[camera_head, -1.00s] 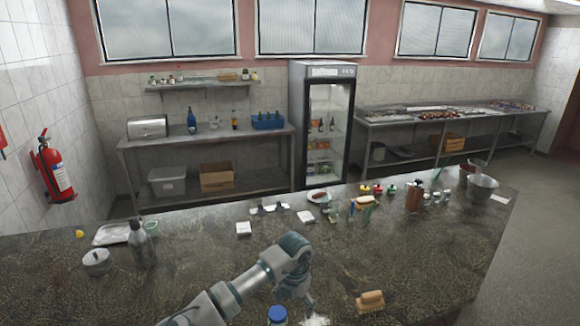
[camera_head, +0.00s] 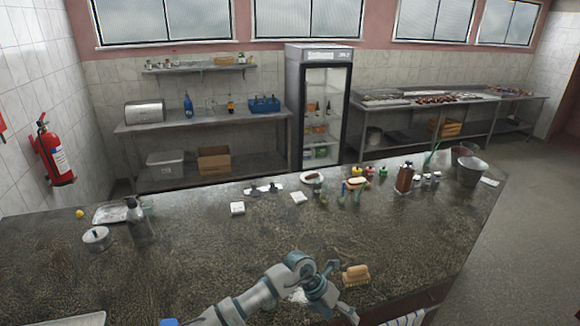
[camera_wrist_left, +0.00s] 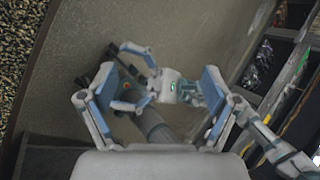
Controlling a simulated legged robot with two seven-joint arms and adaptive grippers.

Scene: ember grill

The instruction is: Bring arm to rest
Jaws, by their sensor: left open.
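My left arm comes in from the bottom of the head view, low over the counter's near edge. My left gripper (camera_head: 343,310) is partly cut off by the lower frame edge, right of a white patch on the counter. In the left wrist view its two blue-padded fingers (camera_wrist_left: 158,76) stand wide apart with nothing gripped. Beyond them a second gripper (camera_wrist_left: 135,78), which looks like my right one, shows with its fingers apart and empty. My right gripper is not in the head view.
A wooden-backed brush (camera_head: 355,275) lies on the counter (camera_head: 200,270) close to the left gripper. A striped cloth (camera_head: 410,318) is at the lower right edge. The counter's middle is clear. Bottles, a pot (camera_head: 96,238) and a metal bucket (camera_head: 471,170) stand farther off.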

